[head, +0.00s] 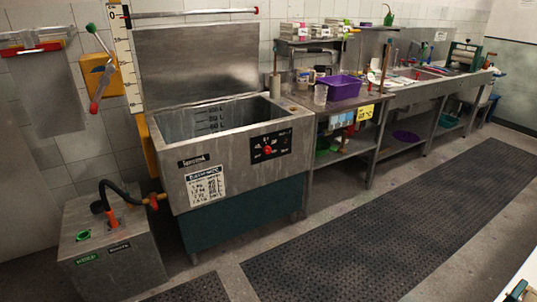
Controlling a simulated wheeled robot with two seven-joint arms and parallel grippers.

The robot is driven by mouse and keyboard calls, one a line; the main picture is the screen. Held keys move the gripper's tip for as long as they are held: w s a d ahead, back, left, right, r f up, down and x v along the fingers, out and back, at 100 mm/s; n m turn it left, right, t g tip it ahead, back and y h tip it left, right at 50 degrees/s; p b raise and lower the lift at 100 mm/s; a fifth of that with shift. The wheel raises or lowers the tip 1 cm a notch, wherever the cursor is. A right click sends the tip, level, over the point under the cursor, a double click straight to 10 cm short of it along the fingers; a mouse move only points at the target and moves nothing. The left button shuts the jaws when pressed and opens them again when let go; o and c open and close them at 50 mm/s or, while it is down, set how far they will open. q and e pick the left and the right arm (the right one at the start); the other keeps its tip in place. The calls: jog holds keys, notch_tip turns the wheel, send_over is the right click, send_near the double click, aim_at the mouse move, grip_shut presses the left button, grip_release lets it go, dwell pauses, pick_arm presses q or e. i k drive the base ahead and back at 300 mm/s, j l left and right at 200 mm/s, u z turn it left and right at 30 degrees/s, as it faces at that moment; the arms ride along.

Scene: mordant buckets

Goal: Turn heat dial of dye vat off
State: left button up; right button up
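The dye vat (240,165) is a grey metal tank with its lid raised against the tiled wall and volume marks inside. Its heat dial (267,150) is a small red knob on a black panel at the right of the vat's front. The marks around the dial are too small to read, so its setting cannot be told. Neither of my grippers shows in the head view.
A grey box (108,245) with a black hose stands at the vat's left. A metal table with a purple basin (339,88) and a long sink counter (430,80) run to the right. A dark perforated floor mat (400,215) lies clear in front.

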aim_at(267, 150)
jog(key=i+j+z, duration=0.15)
jog(key=i+j, duration=0.7)
jog(key=i, duration=0.2)
jog(key=i+j+z, duration=0.1)
jog(key=i+j, duration=0.85)
jog(key=i, duration=0.1)
